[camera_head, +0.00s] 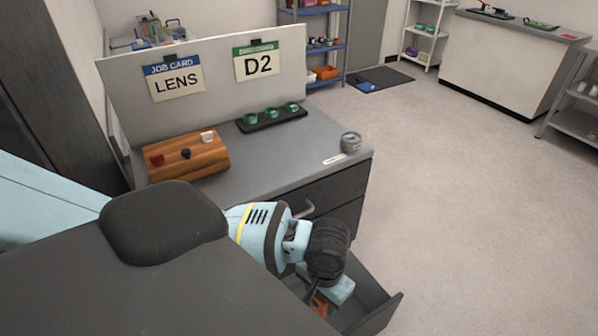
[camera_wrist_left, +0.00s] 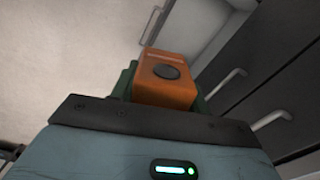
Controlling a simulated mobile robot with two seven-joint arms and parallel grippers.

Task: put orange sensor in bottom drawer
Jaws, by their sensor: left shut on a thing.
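The orange sensor (camera_wrist_left: 168,78) is a block with a dark round disc on its face. It sits between the fingers of my left gripper in the left wrist view. In the head view a small orange part of the sensor (camera_head: 319,304) shows below my left gripper (camera_head: 322,296), which is shut on it. An open lower drawer (camera_head: 374,300) of the grey desk is pulled out. The gripper and sensor are over or inside its opening; their height above its floor cannot be told. My right gripper is not in view.
The desk top (camera_head: 285,155) carries a wooden block (camera_head: 180,170) with small knobs, a black tray (camera_head: 262,122) with green pieces and a grey round container (camera_head: 351,142). The closed upper drawer (camera_head: 340,190) is above the open one. The floor to the right is clear.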

